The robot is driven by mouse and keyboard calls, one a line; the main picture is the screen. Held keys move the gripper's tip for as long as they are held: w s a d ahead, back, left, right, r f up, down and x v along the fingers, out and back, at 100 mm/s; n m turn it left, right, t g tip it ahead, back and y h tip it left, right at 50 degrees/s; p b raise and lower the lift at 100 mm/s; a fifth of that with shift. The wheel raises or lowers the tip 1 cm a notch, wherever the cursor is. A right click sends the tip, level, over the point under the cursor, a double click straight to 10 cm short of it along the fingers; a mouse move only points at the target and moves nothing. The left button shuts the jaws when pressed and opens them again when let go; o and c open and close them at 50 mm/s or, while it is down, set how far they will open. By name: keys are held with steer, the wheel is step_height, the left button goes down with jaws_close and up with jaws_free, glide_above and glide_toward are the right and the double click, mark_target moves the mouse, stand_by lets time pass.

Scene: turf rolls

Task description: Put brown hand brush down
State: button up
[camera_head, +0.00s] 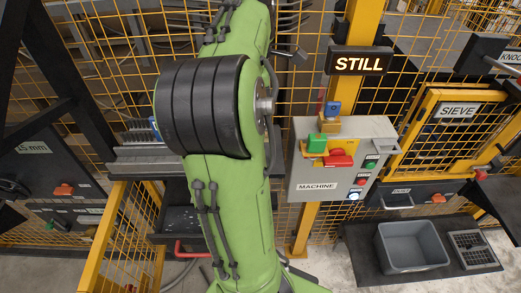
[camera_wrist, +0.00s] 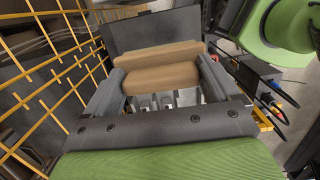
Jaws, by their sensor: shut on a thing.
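The brown hand brush (camera_wrist: 158,76) is between the two grey fingers of my gripper (camera_wrist: 160,66) in the wrist view. The fingers press on its left and right ends, and its brown block lies across the gap. A dark flat panel (camera_wrist: 150,32) shows just beyond the brush; I cannot tell whether they touch. In the head view my green arm fills the middle, and I cannot make out the gripper or the brush there.
A yellow mesh fence (camera_wrist: 45,75) runs close on the left in the wrist view. In the head view a grey machine control box (camera_head: 318,185) stands right of my arm, below a STILL sign (camera_head: 359,61). A grey bin (camera_head: 412,247) sits on a dark shelf at lower right.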

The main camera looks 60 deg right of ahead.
step_height(320, 180, down, 8)
steer(key=shift+w+r+b, duration=0.15)
steer(key=shift+b, duration=0.5)
steer(key=shift+f, duration=0.2)
steer(key=o, duration=0.7)
steer(key=shift+c, duration=0.2)
steer(key=r+p, duration=0.1)
steer(key=r, duration=0.3)
steer(key=w+r+p, duration=0.1)
steer(key=r+p, duration=0.1)
steer(key=r, duration=0.2)
steer(key=r+p, duration=0.1)
steer(key=r, duration=0.3)
steer(key=shift+w+a+r, duration=0.15)
steer(key=shift+a+r, duration=0.05)
steer(key=shift+a, duration=0.1)
